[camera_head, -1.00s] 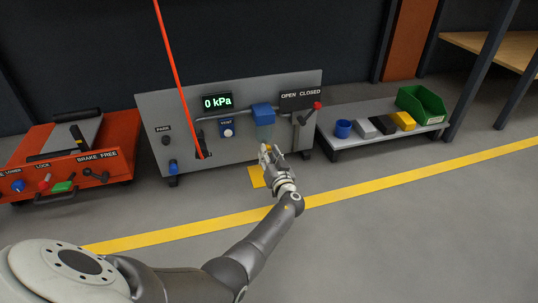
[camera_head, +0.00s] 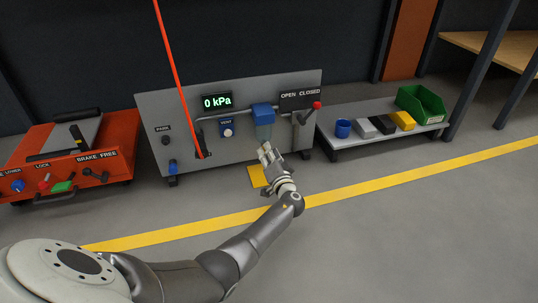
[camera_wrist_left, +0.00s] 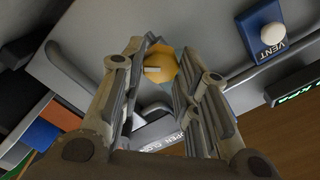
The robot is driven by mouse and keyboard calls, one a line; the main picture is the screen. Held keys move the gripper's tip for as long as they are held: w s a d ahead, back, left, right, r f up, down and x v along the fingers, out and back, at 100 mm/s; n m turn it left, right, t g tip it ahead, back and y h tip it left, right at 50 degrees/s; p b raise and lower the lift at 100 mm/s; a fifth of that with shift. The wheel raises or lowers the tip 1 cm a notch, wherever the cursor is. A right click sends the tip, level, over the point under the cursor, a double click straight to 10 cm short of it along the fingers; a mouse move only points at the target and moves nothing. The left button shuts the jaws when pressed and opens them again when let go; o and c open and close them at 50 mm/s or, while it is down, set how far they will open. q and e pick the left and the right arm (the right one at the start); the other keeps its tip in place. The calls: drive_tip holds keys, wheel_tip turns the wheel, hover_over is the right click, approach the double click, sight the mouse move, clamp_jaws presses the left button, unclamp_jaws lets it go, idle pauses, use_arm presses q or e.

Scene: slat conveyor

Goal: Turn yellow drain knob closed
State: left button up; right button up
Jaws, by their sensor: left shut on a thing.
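The yellow drain knob (camera_wrist_left: 153,70) shows in the left wrist view, faceted and yellow-orange, with a pale mark on its face. My left gripper (camera_wrist_left: 160,56) has a finger on either side of the knob and is shut on it. In the head view my left gripper (camera_head: 268,152) is at the lower front of the grey panel (camera_head: 240,153), under the blue filter housing (camera_head: 263,111). The knob is hidden behind the gripper there. My right gripper is not in view.
The panel carries a 0 kPa display (camera_head: 217,101), a blue VENT button (camera_head: 227,129) and a red-tipped OPEN/CLOSED lever (camera_head: 316,106). A red cart (camera_head: 68,187) stands left, a low shelf (camera_head: 355,140) right. A yellow floor line (camera_head: 400,180) crosses clear floor.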

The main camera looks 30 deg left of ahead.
use_arm(q)
drive_tip(key=m, duration=1)
drive_tip(key=shift+m+p, duration=0.3)
drive_tip(key=shift+p, duration=0.1)
drive_tip(key=shift+w, duration=0.1)
drive_tip(key=o, duration=1)
drive_tip(key=shift+f, duration=0.1)
drive_tip(key=v, duration=0.7)
drive_tip(key=shift+s+d, duration=0.2)
drive_tip(key=shift+s, duration=0.05)
